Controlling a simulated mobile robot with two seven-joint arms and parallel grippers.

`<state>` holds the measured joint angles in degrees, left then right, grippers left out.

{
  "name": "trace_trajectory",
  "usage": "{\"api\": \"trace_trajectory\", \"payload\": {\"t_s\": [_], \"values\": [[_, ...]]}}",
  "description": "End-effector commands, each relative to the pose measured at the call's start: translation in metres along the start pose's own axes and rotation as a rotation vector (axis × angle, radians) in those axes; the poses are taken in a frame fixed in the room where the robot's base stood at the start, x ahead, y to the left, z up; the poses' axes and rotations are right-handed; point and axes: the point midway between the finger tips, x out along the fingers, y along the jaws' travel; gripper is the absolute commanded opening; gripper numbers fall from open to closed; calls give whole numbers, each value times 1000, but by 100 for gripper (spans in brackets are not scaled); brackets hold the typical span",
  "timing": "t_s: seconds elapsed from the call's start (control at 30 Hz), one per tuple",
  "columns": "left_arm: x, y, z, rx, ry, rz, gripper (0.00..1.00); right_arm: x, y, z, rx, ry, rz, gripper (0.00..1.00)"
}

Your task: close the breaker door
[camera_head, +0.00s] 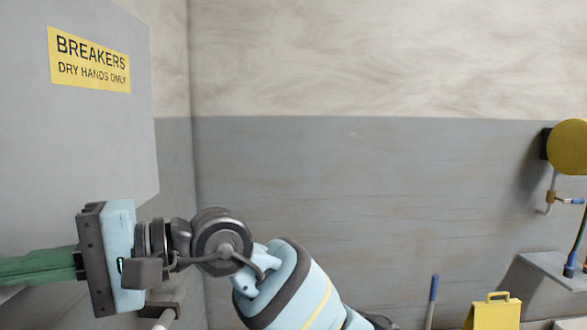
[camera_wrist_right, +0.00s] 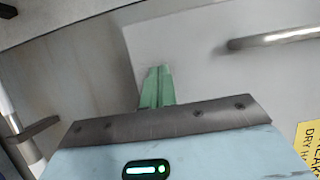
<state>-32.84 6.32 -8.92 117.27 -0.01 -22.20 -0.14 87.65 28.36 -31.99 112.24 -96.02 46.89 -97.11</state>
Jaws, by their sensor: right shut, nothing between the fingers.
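The breaker door (camera_head: 105,140) is a flat grey panel at the left of the head view, with a yellow label (camera_head: 89,60) reading "BREAKERS DRY HANDS ONLY". It also fills much of the right wrist view (camera_wrist_right: 220,75). I cannot tell how far open it stands. My right gripper (camera_head: 15,268) has green fingers pointing left, low by the door's lower edge. In the right wrist view its fingers (camera_wrist_right: 157,75) are shut and empty, overlapping the panel's edge. Contact is unclear. My left gripper is out of view.
A metal bar (camera_wrist_right: 275,38) crosses the panel in the right wrist view, and a pale pipe (camera_wrist_right: 12,130) stands at left. A yellow floor sign (camera_head: 493,312), a blue-handled tool (camera_head: 432,300) and a grey shelf (camera_head: 555,268) are at lower right.

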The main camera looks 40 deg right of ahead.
Motion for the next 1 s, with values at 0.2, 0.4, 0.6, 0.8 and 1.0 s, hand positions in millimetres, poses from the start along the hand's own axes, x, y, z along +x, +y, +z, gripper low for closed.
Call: {"api": "trace_trajectory", "payload": {"t_s": [0.2, 0.4, 0.6, 0.8, 1.0], "values": [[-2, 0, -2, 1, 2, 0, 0, 21, -1, -4, -1, 0, -1, 0], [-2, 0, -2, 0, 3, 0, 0, 30, -1, -7, 0, 1, -3, 0], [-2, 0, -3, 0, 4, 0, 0, 31, -2, -8, -1, 2, -6, 0], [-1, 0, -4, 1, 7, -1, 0, 32, -2, -8, -2, 3, -7, 0], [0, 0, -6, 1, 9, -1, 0, 31, -3, -8, -3, 4, -7, 0]]}}
